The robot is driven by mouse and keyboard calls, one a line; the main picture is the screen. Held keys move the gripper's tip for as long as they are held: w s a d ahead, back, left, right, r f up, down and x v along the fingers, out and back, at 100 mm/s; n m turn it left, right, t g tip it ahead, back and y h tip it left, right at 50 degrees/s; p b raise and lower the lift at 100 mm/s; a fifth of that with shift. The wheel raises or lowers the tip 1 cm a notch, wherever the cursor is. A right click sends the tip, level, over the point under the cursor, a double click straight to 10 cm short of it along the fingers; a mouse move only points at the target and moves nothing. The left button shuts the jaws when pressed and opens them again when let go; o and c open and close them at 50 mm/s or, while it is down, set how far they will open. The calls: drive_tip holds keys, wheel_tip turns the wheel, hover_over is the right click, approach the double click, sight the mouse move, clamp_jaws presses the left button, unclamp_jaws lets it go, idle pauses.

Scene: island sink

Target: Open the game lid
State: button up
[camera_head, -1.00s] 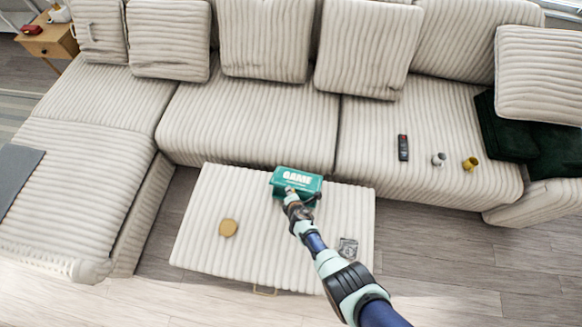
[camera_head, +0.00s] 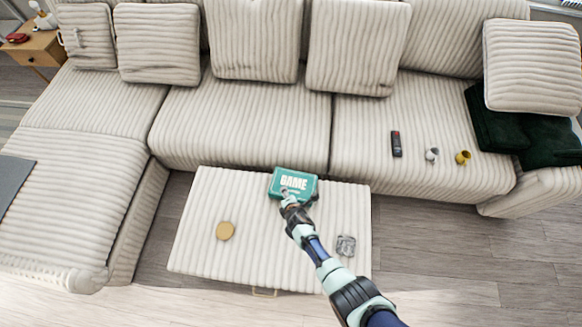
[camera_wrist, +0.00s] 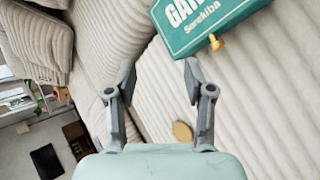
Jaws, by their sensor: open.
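The teal game box (camera_head: 293,183), with "GAME" in white on its lid, lies at the back edge of the cream ottoman (camera_head: 205,215). Its lid looks shut. In the wrist view the game box (camera_wrist: 208,18) shows partly at the top right, cut off by the frame, with a gold knob (camera_wrist: 216,43) on its near edge. My gripper (camera_wrist: 159,70) is open and empty, its fingers pointing up the picture. The knob is beyond and right of the right fingertip, apart from it. In the head view my gripper (camera_head: 289,199) overlaps the box's front edge.
A round tan disc (camera_head: 225,231) lies left on the ottoman and a clear grey item (camera_head: 346,246) lies right, near my arm. A remote (camera_head: 396,144), a white cup (camera_head: 431,154) and a yellow cup (camera_head: 463,157) are on the sofa. The ottoman's middle is clear.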

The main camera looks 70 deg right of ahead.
drive_tip(key=v, duration=1)
